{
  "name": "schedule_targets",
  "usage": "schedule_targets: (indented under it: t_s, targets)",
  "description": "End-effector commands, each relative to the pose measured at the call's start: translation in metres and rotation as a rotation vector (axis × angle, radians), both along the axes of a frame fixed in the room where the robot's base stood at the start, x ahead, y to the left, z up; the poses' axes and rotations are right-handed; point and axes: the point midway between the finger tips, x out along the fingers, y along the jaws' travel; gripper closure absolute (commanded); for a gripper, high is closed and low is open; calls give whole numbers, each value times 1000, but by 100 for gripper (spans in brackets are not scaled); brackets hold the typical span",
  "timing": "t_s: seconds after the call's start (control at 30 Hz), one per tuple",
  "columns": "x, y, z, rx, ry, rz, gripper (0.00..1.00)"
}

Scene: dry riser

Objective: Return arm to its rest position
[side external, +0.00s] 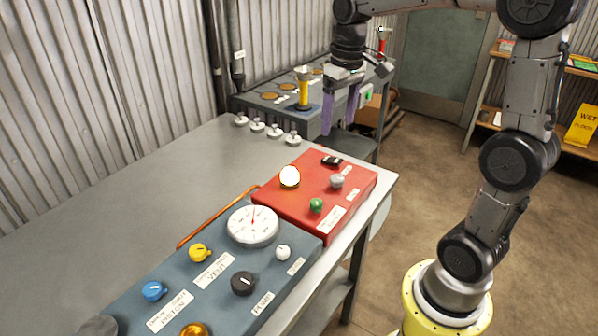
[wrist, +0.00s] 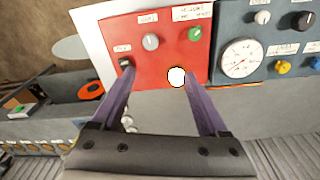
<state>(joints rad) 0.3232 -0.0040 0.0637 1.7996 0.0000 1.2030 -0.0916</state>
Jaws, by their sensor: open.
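My gripper (side external: 340,110) is raised in the side external view, above and behind the red control box. Its two purple fingers are spread apart with nothing between them. In the wrist view my gripper (wrist: 158,82) shows its fingers open, reaching toward the red box (wrist: 158,32) without clearly touching it. The red box (side external: 350,198) sits on the grey bench and carries a glowing white lamp (side external: 289,176), a green knob (side external: 316,205), a grey knob (side external: 336,181) and a black switch (side external: 331,161). My arm is bent, held up over the bench end.
A blue-grey panel (side external: 225,275) with a dial gauge (side external: 252,225) and several knobs adjoins the red box. A copper pipe (side external: 215,218) lies behind it. A rear console (side external: 270,100) with a yellow cylinder (side external: 303,88) stands near my gripper. The bench's left part (side external: 130,200) is clear.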

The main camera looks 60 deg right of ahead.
Motion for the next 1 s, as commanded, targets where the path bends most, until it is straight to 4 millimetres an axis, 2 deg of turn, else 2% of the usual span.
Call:
schedule_targets:
  t_s: [0.1, 0.27, 0.43, 0.6, 0.7, 0.8, 1.0]
  targets:
    - [-27, 33, 24, -24, -81, 72, 23]
    - [-71, 70, 35, -44, -192, 156, 23]
    - [-119, 96, 26, -51, -307, 224, 23]
    - [-154, 108, 2, -48, -389, 257, 23]
    - [-164, 109, -14, -44, -403, 250, 23]
    - [-164, 109, -23, -41, -399, 239, 23]
    - [-161, 109, -21, -40, -412, 229, 23]
